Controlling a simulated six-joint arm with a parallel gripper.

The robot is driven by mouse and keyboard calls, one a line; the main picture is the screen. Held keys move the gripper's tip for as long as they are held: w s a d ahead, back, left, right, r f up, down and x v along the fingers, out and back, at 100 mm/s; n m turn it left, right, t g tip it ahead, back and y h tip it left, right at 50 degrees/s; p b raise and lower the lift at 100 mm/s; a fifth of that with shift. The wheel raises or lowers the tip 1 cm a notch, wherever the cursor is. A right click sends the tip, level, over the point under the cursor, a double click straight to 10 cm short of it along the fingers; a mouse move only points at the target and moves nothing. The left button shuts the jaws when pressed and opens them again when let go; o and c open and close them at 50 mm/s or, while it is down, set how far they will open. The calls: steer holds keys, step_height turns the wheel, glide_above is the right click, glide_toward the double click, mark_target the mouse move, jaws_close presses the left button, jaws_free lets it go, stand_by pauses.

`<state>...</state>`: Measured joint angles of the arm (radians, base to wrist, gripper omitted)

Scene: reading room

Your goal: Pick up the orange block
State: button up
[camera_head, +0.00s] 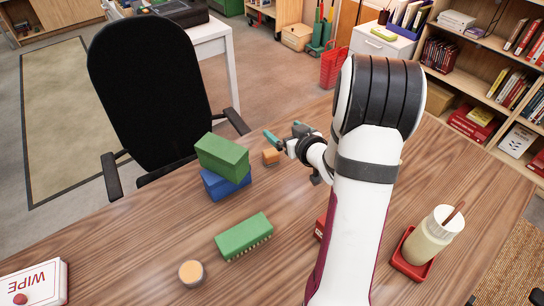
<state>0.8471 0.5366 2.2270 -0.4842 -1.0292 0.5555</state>
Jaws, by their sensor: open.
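The small orange block (271,157) sits on the wooden table near its far edge, just right of the stacked boxes. My gripper (284,134) has teal fingertips that stand apart. It appears a little above and beyond the block in the picture, with nothing seen between the fingers. I cannot tell the exact height of the fingers over the table. My white arm covers part of the table on the right.
A green box (222,155) rests on a blue box (226,184) close left of the block. A green brush-like block (243,236) and an orange-topped round piece (191,273) lie nearer. A jar (432,237) stands in a red tray (410,267). A black chair (150,90) stands beyond the table.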

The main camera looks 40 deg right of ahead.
glide_toward(273, 154)
steer(key=w+f, duration=0.1)
steer(key=w+d+f, duration=0.1)
steer(key=w, duration=0.1)
steer(key=shift+d+f, duration=0.15)
steer(key=shift+d, duration=0.05)
steer(key=x, duration=0.7)
steer(key=shift+w+a+r, duration=0.25)
steer(key=shift+w+a, duration=0.05)
steer(key=shift+w, duration=0.25)
steer(key=c, duration=1.4)
steer(key=shift+c, duration=0.3)
